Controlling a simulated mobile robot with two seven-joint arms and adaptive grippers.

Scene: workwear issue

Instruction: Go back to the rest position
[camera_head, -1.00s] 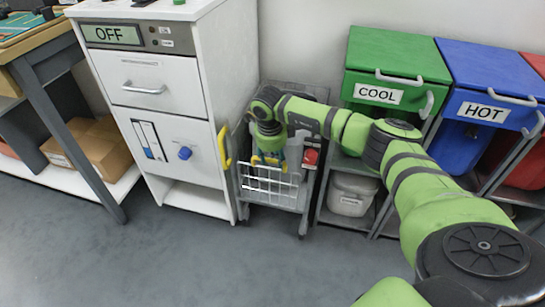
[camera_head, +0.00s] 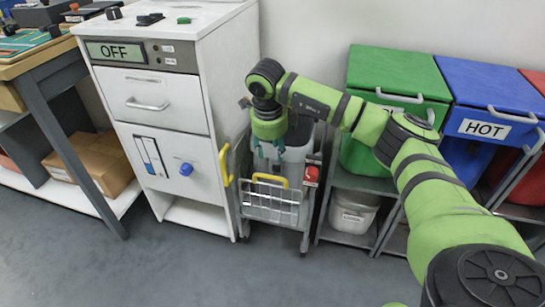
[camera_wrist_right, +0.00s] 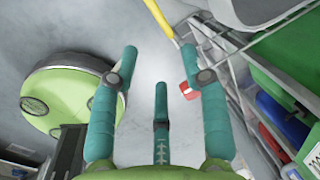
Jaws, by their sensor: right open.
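My right gripper (camera_head: 268,153) hangs from the green arm, fingers down, over the grey wire cart (camera_head: 270,212) between the white cabinet and the bins. Its teal fingers are just above the cart's yellow front handle (camera_head: 270,181) and look apart from it. In the right wrist view my gripper (camera_wrist_right: 160,55) has its fingers spread, with nothing between them but floor behind. My left gripper is not in either view.
The white cabinet (camera_head: 200,211) with an OFF display stands close on the left. The green bin (camera_head: 400,72) and blue HOT bin (camera_head: 500,84) stand right. A lidded white tub (camera_head: 354,213) sits below on the rack. Open grey floor lies in front.

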